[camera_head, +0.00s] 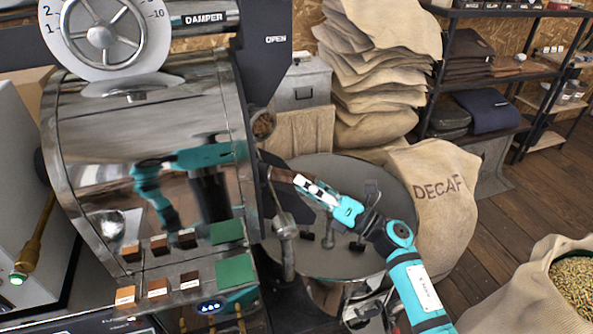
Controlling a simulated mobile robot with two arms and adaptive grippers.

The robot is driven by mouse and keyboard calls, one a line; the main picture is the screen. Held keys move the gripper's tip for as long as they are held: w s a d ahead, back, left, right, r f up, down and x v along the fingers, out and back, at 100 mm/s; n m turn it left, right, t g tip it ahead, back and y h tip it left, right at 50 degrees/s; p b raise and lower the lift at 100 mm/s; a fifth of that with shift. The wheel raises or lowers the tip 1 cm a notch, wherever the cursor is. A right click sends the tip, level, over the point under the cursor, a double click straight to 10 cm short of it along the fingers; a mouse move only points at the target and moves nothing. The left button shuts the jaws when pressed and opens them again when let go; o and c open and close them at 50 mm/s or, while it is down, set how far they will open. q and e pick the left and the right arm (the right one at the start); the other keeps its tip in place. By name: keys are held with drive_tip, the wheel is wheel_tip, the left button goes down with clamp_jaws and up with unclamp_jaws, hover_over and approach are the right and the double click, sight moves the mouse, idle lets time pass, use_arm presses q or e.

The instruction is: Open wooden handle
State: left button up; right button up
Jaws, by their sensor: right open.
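The roaster (150,160) is a shiny steel drum at the left. A short brown wooden handle (281,175) sticks out at the right side of its front, above the round cooling tray (340,242). My right gripper (304,184) reaches in from the lower right, with its white fingertips at the right end of this handle. It is open; I cannot tell whether the fingers touch the wood. The fingers partly hide the handle's end. My left gripper is not in view.
A metal spout or lever (285,228) hangs just below the handle. A sack marked DECAF (437,208) stands right of the tray, and an open sack of beans (540,295) stands at the lower right. Folded sacks (372,75) are stacked behind. Wooden floor shows at the right.

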sight(290, 177)
drive_tip(key=shift+x, duration=1.6)
clamp_jaws()
drive_tip(key=shift+d+f, duration=0.1)
